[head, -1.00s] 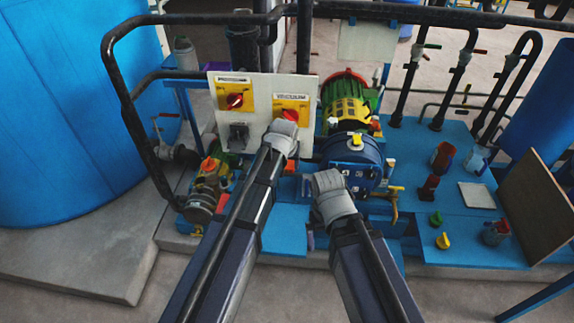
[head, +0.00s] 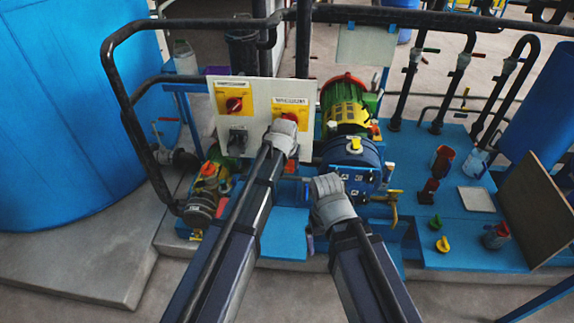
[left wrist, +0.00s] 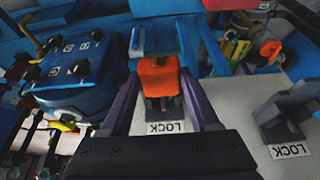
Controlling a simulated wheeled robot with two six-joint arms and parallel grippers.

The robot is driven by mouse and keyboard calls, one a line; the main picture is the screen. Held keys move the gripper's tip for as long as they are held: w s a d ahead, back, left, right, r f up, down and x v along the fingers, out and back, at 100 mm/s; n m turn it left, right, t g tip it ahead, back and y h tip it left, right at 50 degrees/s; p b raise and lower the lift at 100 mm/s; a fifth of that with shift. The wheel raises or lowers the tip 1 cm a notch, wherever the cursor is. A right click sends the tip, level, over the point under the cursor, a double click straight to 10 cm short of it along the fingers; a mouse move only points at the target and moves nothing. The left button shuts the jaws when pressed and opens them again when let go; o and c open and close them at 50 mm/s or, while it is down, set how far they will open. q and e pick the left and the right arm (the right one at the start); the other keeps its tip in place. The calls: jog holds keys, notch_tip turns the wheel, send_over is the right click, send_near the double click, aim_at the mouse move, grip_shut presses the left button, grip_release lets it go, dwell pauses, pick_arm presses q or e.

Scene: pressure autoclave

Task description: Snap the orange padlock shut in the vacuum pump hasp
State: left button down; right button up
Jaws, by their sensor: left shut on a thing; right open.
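The orange padlock (left wrist: 160,76) is between the fingers of my left gripper (left wrist: 162,82) in the left wrist view. The gripper is shut on the padlock's body, right at the dark grey hasp (left wrist: 161,103) above an upside-down LOCK label (left wrist: 174,128). I cannot tell whether the shackle is through the hasp or closed. In the head view my left gripper (head: 284,140) is at the white panel (head: 258,92), below the right red switch (head: 291,117), and hides the padlock. My right gripper (head: 328,190) is lower right, in front of the blue pump, empty as far as I see.
A second grey hasp (head: 238,138) sits on the panel's left, under another red switch (head: 235,104). The blue round pump housing (head: 352,160) stands close to the right of the panel. A black pipe rail (head: 118,95) frames the left. The blue deck at right holds several small parts.

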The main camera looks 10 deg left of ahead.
pick_arm(q)
jog(key=shift+w, duration=0.55)
jog(key=shift+c, duration=0.2)
grip_release()
jog(key=p+v, duration=0.7)
jog(key=shift+s+r, duration=0.2)
jog(key=shift+r, duration=0.2)
jog(key=shift+f, duration=0.1)
